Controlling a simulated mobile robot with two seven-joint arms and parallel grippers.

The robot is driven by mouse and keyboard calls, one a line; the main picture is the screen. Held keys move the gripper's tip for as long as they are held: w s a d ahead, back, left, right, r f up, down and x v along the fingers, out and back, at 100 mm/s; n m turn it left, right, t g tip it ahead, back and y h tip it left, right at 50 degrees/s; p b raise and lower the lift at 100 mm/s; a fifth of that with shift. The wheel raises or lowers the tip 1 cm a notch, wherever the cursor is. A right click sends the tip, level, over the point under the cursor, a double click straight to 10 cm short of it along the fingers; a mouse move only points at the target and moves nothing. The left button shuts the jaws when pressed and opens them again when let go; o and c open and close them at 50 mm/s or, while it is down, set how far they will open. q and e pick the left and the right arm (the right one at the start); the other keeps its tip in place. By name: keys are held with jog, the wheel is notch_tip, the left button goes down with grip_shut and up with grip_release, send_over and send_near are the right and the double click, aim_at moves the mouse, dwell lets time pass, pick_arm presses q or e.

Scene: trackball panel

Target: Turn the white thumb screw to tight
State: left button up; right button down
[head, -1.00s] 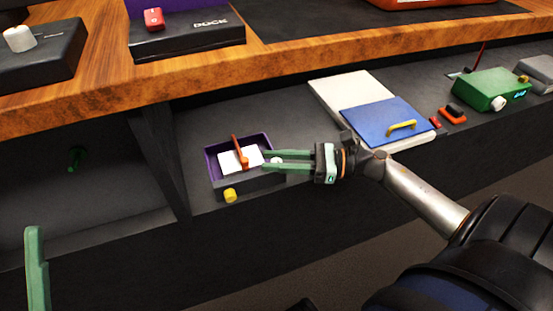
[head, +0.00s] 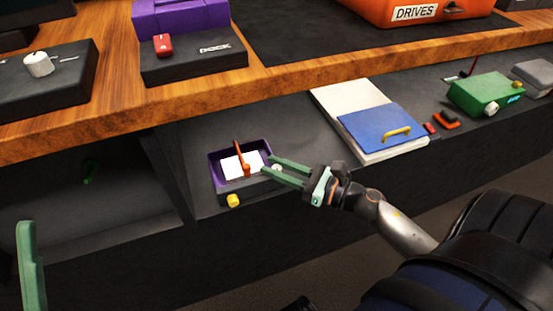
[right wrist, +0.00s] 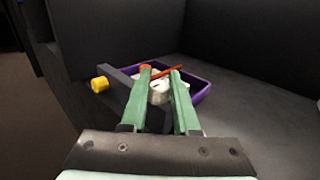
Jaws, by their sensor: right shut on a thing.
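The white thumb screw (head: 277,168) is a small white knob at the right end of a purple and dark box (head: 232,190). My right gripper (head: 268,164) reaches in from the right, its green fingers shut on the screw and mostly hiding it. In the right wrist view, the fingers (right wrist: 160,70) stand on either side of white (right wrist: 158,97); I cannot tell the screw from the white plate there. Only one green finger of my left gripper (head: 30,265) shows at the lower left, so its opening is unclear.
The box holds a white plate and an upright orange lever (head: 241,157), with a yellow knob (head: 233,201) in front. A blue panel (head: 383,132) with a yellow handle and a green box (head: 486,94) lie right. The wooden ledge (head: 285,88) runs above; a dark divider stands left.

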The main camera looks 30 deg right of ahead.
jog(key=m+t+h, duration=0.1)
jog(key=m+h, duration=0.1)
jog(key=shift+r+h+p, duration=0.1)
jog(key=shift+h+p, duration=0.25)
jog(key=shift+h, duration=0.05)
jog(key=shift+m+t+h, duration=0.5)
jog(key=shift+m+h, duration=0.3)
jog(key=shift+h, duration=0.4)
pick_arm(q)
jog(key=shift+a+r, duration=0.15)
jog(key=shift+r, duration=0.5)
pick_arm(e)
jog(key=shift+m+h, duration=1.2)
jog(key=shift+h, duration=1)
jog(key=c, duration=0.7)
grip_release()
jog(key=shift+o, duration=0.2)
pick_arm(q)
jog(key=shift+s, duration=0.1)
